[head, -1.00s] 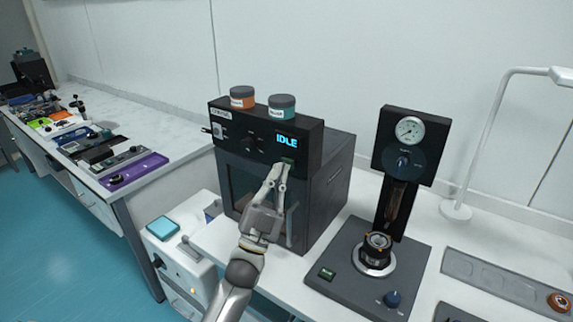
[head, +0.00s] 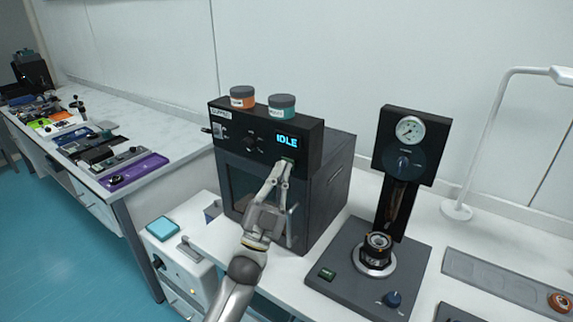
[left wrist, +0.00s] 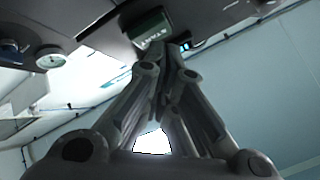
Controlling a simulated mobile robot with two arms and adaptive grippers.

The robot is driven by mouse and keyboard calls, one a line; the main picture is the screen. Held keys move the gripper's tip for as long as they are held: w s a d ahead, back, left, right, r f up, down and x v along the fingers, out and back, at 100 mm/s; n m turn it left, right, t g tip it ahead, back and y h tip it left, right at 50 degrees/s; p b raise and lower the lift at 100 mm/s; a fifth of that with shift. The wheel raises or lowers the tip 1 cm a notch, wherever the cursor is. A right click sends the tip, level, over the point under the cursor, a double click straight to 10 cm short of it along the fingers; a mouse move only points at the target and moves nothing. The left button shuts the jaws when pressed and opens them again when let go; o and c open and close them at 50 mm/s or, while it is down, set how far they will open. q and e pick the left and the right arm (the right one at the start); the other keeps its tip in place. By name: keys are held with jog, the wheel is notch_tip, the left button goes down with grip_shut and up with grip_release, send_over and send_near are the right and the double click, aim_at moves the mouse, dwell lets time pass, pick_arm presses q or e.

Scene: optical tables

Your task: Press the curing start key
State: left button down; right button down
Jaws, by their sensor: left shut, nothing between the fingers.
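The curing oven is a dark box (head: 325,185) on the white bench, with a black front panel whose display (head: 287,141) reads IDLE in blue. A small green start key (head: 288,160) sits on the panel just below the display. In the left wrist view the green key (left wrist: 152,27) shows with lettering, right at the fingertips. My left gripper (head: 286,166) is shut and empty, its tips at the key's lower edge; whether they touch it I cannot tell. My right gripper is not in view.
Two jars, orange-labelled (head: 242,98) and teal-labelled (head: 282,106), stand on top of the oven. A press with a gauge (head: 409,130) stands to the right. A side bench with a purple tray (head: 135,171) is at left. A lamp (head: 480,150) stands at the back right.

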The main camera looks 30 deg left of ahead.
pick_arm(q)
jog(key=shift+w, duration=0.4)
dwell(0.3)
jog(key=shift+s, duration=0.85)
jog(key=s, duration=0.1)
jog(key=s+p, duration=0.1)
jog(key=s, duration=0.3)
jog(key=shift+a+p, duration=0.25)
jog(key=shift+p, duration=0.05)
jog(key=shift+f, duration=0.1)
dwell(0.7)
